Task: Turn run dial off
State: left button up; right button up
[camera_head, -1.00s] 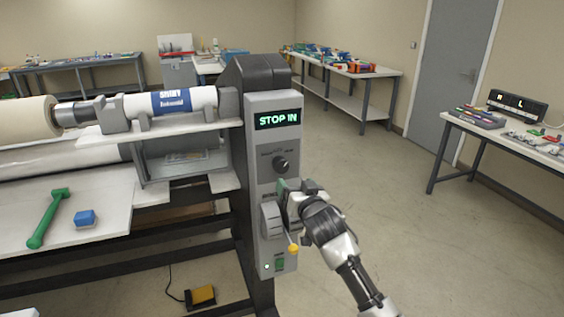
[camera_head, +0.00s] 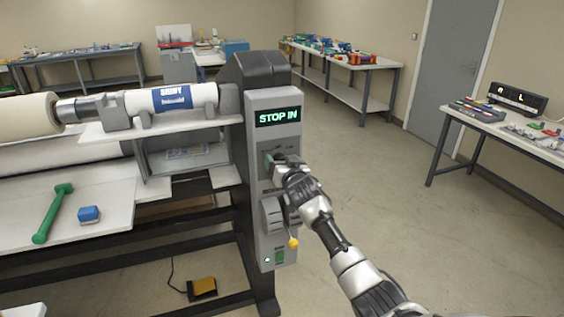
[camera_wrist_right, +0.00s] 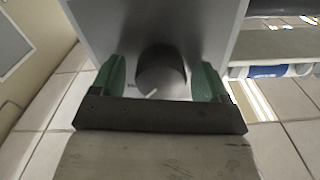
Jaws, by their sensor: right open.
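The run dial is a dark round knob on the grey control panel (camera_head: 281,240). In the right wrist view the dial (camera_wrist_right: 161,72) stands between the two green fingers of my right gripper (camera_wrist_right: 165,80), with a gap on each side. A white pointer mark shows near its lower edge. My left gripper is not in view.
A green tool (camera_head: 53,212) and a blue block (camera_head: 89,214) lie on the left white table. A yellow pedal (camera_head: 202,287) is on the floor.

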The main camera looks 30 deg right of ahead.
jog(key=c, duration=0.9)
jog(key=shift+c, duration=0.2)
jog(key=shift+n, duration=0.3)
jog(key=n, duration=0.3)
jog(key=shift+a+n, duration=0.1)
jog(key=shift+n, duration=2.5)
jog(key=shift+f, duration=0.1)
jog(key=o, duration=0.9)
